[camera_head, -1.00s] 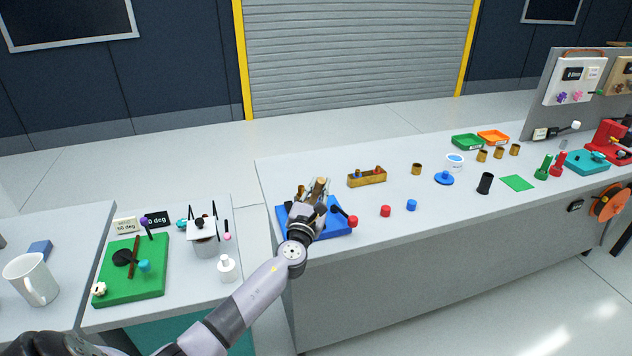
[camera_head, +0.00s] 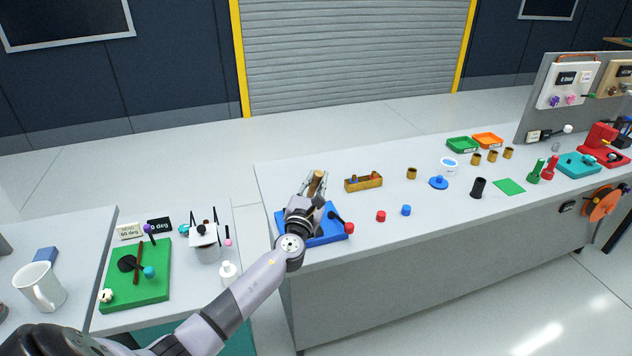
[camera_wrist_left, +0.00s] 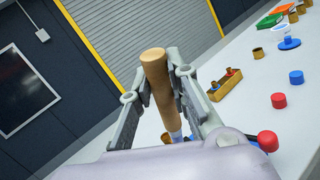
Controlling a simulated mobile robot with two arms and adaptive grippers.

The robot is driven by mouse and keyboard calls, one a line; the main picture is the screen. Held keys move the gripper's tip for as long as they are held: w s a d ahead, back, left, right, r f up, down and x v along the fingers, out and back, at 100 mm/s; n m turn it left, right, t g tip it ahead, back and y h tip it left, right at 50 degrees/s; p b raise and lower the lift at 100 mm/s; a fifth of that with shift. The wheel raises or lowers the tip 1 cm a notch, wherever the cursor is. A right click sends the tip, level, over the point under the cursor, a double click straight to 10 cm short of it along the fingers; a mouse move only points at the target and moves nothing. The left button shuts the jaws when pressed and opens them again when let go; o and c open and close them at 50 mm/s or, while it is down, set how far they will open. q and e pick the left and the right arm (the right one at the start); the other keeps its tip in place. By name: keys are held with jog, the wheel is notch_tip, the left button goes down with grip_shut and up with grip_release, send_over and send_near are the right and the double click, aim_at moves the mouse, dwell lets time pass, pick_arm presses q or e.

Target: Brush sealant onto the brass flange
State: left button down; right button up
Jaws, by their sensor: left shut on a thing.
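My left gripper (camera_head: 315,184) is over the blue board (camera_head: 334,228) at the near left corner of the long bench. It is shut on a wooden-handled brush (camera_head: 317,181). In the left wrist view, the brush (camera_wrist_left: 157,68) stands nearly upright between the two fingers, slightly tilted. Its lower part looks pale blue and its end is hidden. Several brass cylinders, one of them (camera_head: 412,173) apart from the others, stand on the bench; I cannot tell which piece is the flange. My right gripper is not in view.
A black lever with a red knob (camera_head: 349,228) is at the blue board's right edge. A brass block (camera_head: 362,183), a red cap (camera_head: 381,216) and a blue cap (camera_head: 406,210) are to its right.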

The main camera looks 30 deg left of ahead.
pick_arm(q)
jog(key=shift+r, duration=0.15)
notch_tip(320, 180, up, 3)
jog(key=p, duration=0.3)
jog(key=shift+r, duration=0.1)
dwell(0.4)
